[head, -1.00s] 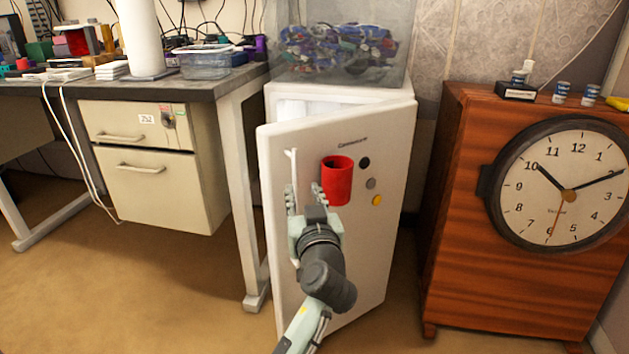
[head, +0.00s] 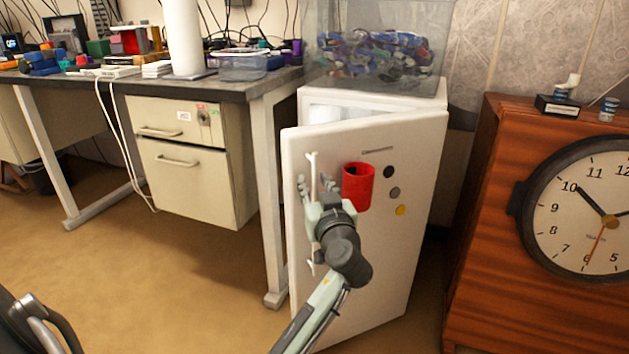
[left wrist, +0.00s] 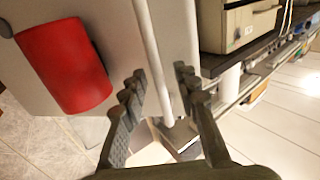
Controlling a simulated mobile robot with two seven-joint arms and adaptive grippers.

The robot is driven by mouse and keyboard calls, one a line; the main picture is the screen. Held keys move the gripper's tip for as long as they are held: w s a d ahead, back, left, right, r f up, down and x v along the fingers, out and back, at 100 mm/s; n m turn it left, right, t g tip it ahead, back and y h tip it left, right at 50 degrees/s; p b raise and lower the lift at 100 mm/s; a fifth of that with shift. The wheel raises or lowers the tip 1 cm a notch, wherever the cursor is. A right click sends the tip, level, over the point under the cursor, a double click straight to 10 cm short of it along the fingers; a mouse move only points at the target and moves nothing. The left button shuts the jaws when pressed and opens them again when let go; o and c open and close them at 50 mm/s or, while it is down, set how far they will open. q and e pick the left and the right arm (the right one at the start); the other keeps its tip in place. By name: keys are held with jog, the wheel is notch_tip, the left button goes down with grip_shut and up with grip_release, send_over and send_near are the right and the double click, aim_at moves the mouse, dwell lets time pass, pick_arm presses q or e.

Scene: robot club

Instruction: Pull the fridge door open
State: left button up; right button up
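The white fridge (head: 372,96) stands in the middle of the head view. Its door (head: 350,275) is ajar, with the gap on the left side and the white inside showing above the door's top edge. A thin white upright handle (head: 312,160) is on the door's left part. My left gripper (head: 317,190) is at the handle, fingers parted on either side of it. In the left wrist view the handle (left wrist: 153,45) passes between the two fingers (left wrist: 160,88), with gaps visible beside it. My right gripper is not in view.
A red cup-like holder (head: 358,187) is on the door, close right of my gripper. A clear bin (head: 375,50) sits on the fridge. A desk (head: 240,88) with drawers (head: 190,180) stands left, a wooden clock cabinet (head: 490,220) right. The floor in front left is mostly clear.

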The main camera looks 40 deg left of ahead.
pick_arm(q)
jog(key=shift+w+a, duration=0.35)
jog(key=shift+a, duration=0.05)
jog(key=shift+c, duration=0.4)
grip_shut()
